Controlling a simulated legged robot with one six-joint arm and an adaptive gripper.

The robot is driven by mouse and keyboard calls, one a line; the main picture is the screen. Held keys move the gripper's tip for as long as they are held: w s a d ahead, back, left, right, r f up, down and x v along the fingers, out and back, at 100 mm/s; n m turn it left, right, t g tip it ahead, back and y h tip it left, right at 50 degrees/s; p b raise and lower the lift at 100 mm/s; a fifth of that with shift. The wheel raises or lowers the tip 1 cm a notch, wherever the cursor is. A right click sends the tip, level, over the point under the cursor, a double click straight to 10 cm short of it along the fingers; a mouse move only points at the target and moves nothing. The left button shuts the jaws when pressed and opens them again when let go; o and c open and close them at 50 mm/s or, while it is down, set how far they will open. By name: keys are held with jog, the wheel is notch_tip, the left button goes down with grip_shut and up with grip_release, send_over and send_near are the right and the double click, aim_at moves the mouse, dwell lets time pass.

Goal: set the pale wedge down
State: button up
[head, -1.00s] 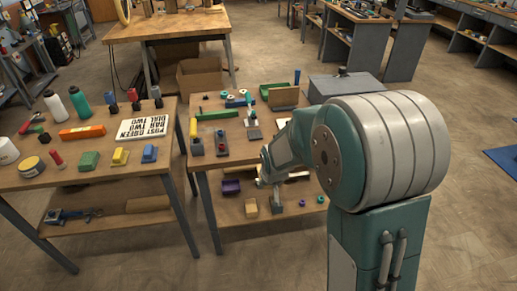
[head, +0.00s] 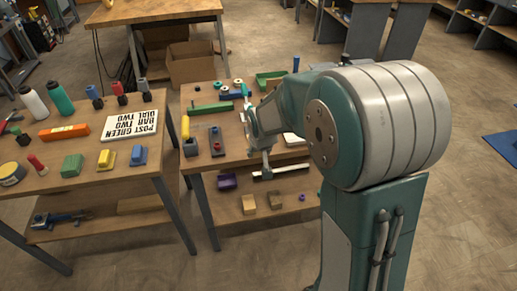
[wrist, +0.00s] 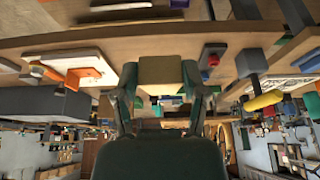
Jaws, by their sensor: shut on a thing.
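In the wrist view, which is upside down, my gripper (wrist: 160,88) is shut on the pale wedge (wrist: 160,71). The wedge is a plain tan block clamped between the two teal fingers. Its far side is hidden, so its slope cannot be made out. In the head view my arm reaches left over the near part of the middle workbench (head: 222,165). The fingers and the held wedge cannot be made out clearly there. I cannot tell whether the wedge touches any surface.
A grey tool block (head: 216,141) and a green bar (head: 212,108) lie on top. The left table (head: 100,190) carries bottles, coloured blocks and a lettered sign (head: 131,122).

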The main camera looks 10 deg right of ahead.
jog(key=w+f, duration=0.1)
jog(key=w+d, duration=0.1)
jog(key=w, duration=0.1)
jog(key=w+f, duration=0.1)
jog(key=w, duration=0.1)
jog(key=shift+w+d+f, duration=0.15)
jog(key=shift+f, duration=0.15)
jog(key=w+d+x, duration=0.1)
jog(key=x, duration=0.9)
jog(key=shift+w+d, duration=0.2)
jog(key=o, duration=1)
jog(key=shift+r, duration=0.1)
